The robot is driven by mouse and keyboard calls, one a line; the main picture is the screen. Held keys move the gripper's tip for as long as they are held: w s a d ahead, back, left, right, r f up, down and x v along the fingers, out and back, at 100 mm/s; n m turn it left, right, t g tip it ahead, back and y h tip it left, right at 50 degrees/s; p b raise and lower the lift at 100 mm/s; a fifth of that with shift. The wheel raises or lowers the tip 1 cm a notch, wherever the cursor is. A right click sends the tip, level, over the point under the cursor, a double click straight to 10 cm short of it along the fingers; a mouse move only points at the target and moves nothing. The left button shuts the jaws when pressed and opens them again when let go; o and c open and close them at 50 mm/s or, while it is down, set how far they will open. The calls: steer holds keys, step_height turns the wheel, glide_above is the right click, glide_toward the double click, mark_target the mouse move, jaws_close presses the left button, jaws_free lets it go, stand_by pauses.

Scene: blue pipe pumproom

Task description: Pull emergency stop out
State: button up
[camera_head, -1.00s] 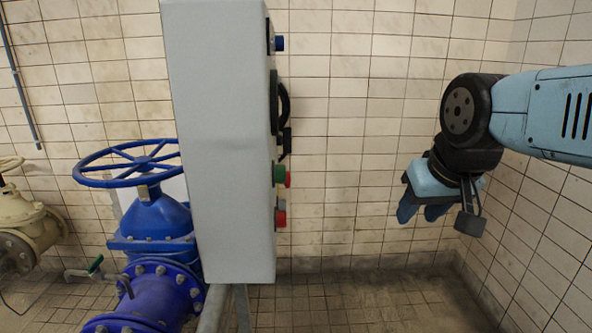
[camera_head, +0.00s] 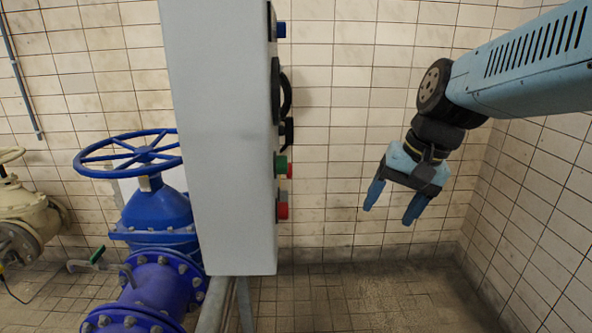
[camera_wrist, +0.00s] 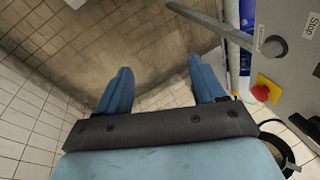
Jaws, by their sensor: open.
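The emergency stop is a red mushroom button (camera_wrist: 261,93) on a yellow plate (camera_wrist: 269,84), right of my fingers in the wrist view. In the head view a red button (camera_head: 283,211) sticks out low on the right side of the grey control box (camera_head: 222,140). I take it to be the same one, but its yellow plate cannot be seen there. My gripper (camera_head: 393,204) is open and empty, right of the box and apart from it, fingers pointing down. In the wrist view my fingers (camera_wrist: 160,70) have only floor and wall between them.
A green button (camera_head: 281,165), black switch parts (camera_head: 286,130) and a blue button (camera_head: 281,30) also stick out from the box. A blue valve with a handwheel (camera_head: 130,155) stands left. The tiled wall (camera_head: 345,120) is behind; space between gripper and box is free.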

steer(key=w+f+m+g+y, duration=0.1)
steer(key=w+f+m+y, duration=0.1)
steer(key=w+m+y, duration=0.75)
steer(key=w+f+m+y, duration=0.2)
steer(key=w+m+y, duration=0.35)
steer(key=w, duration=0.75)
steer(key=a, duration=1.4)
steer(key=shift+w+a+r, duration=0.15)
steer(key=shift+a+r, duration=0.1)
steer(key=shift+a, duration=0.05)
steer(key=shift+c, duration=0.2)
jaws_close()
